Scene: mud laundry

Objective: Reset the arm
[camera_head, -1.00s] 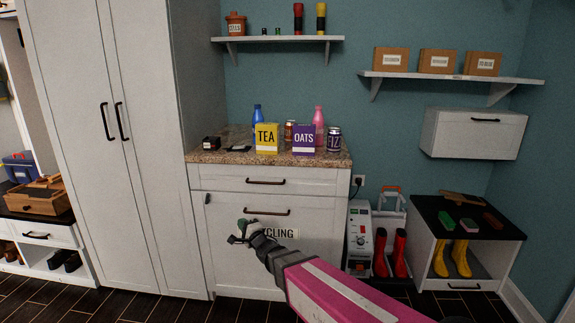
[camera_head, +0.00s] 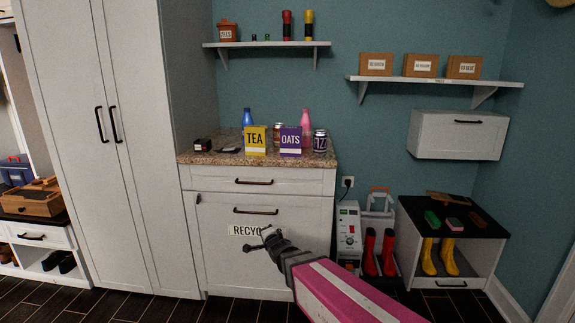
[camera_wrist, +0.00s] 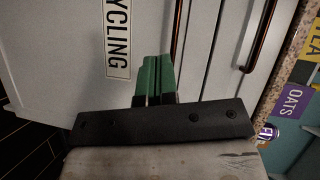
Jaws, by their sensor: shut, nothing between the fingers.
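My gripper (camera_head: 256,238) is at the end of my pink and white arm, in front of the white lower cabinet door with the recycling label (camera_head: 243,230). It covers the end of that label. In the wrist view its two green fingers (camera_wrist: 154,78) are together, with nothing between them. The cabinet door and the label (camera_wrist: 118,40) show beyond the fingers, turned sideways.
The granite counter (camera_head: 220,158) above holds a yellow tea box (camera_head: 255,140), a purple oats box (camera_head: 290,142), bottles and cans. A bar handle (camera_head: 255,211) sticks out above the label. Red boots (camera_head: 388,252) and a bench (camera_head: 405,215) stand right.

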